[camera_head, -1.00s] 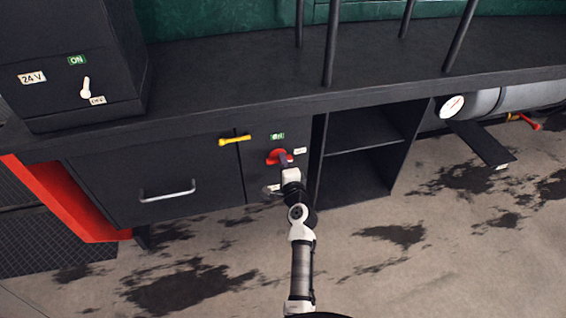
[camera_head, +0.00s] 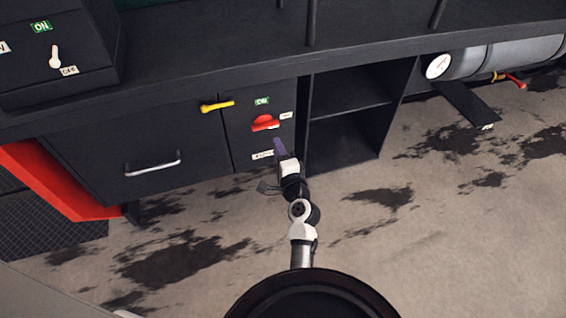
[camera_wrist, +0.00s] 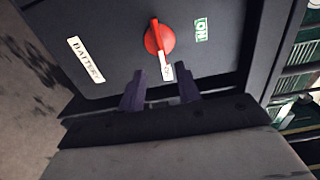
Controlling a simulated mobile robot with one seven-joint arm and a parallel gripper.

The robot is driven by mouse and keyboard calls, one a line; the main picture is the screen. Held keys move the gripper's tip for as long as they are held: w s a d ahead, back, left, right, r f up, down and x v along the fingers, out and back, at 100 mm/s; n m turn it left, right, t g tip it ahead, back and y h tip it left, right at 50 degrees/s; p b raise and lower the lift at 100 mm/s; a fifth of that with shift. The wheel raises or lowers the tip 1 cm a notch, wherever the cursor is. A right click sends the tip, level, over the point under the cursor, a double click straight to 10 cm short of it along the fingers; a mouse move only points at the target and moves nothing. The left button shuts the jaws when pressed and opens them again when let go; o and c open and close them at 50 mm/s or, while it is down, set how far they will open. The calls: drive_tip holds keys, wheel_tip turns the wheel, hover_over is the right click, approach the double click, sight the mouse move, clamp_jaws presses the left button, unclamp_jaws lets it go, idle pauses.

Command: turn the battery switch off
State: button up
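The battery switch (camera_head: 265,123) is a red rotary knob on a black cabinet panel. It also shows in the wrist view (camera_wrist: 155,38). Its handle lies sideways in the head view, with one end toward the white OFF label (camera_head: 286,115) at its right. The green ON label (camera_head: 262,101) is above it and the BATTERY label (camera_head: 262,155) below it. My gripper (camera_head: 279,146) is just below the knob in the head view.
Another box with a white switch (camera_head: 55,57) stands on the counter. Open shelves (camera_head: 345,110) are at the right. The floor in front is clear.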

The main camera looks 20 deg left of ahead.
drive_tip(key=shift+b+v, duration=0.35)
drive_tip(key=shift+v, duration=1.75)
drive_tip(key=shift+r, duration=0.1)
